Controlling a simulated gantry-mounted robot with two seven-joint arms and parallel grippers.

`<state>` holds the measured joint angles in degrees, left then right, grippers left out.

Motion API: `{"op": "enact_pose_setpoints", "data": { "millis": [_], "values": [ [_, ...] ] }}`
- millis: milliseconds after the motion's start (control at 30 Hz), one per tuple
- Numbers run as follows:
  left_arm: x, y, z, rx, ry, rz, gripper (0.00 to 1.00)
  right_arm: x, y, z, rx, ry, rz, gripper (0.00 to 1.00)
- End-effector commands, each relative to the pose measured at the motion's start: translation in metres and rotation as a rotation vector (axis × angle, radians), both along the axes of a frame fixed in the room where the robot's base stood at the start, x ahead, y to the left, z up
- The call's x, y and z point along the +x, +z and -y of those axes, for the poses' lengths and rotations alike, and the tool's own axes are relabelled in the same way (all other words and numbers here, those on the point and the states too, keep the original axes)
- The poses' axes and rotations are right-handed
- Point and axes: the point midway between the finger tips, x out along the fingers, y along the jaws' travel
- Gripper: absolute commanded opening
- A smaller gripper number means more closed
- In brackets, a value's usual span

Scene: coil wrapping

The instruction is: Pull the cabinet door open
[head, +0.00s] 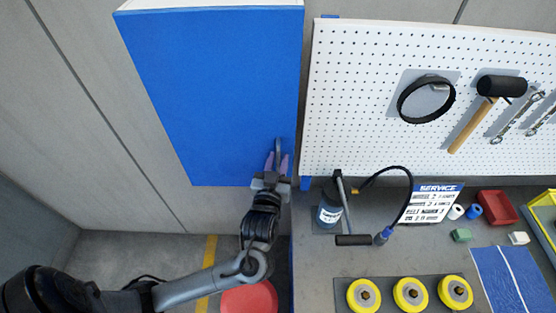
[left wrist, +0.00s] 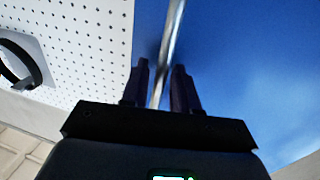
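The wall cabinet's blue door (head: 215,90) shows at the upper left of the head view and looks closed, with no gap seen along its edge. Its metal bar handle (head: 279,146) is near the door's lower right corner. In the left wrist view the handle (left wrist: 171,40) runs down between my fingers. My left gripper (head: 277,162) is at the handle, one finger on each side of it. In the left wrist view, my left gripper (left wrist: 162,82) is open, with small gaps between the fingers and the bar. My right gripper is not in view.
A white pegboard (head: 370,120) with hanging tools is right of the cabinet. A red round object (head: 249,299) is low beside the bench.

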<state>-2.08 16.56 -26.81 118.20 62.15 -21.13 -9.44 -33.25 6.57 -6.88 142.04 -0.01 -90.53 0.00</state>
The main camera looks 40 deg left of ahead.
Motion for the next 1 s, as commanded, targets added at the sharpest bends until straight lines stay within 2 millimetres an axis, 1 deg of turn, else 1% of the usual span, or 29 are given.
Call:
{"op": "enact_pose_setpoints", "data": {
  "millis": [300,500,833,1000],
  "values": [
    [0.0017,-0.0002,-0.0009,0.0,0.0,0.0,0.29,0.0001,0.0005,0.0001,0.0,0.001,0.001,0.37],
    [0.0016,-0.0002,-0.0008,0.0,0.0,0.0,0.0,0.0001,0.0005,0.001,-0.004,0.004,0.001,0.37],
    [0.0016,-0.0002,-0.0002,-0.001,-0.002,0.0,0.0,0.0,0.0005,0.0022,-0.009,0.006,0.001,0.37],
    [0.0032,-0.0006,0.0084,-0.001,-0.035,0.0,0.0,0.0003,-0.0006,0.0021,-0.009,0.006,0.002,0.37]
  ]
}}
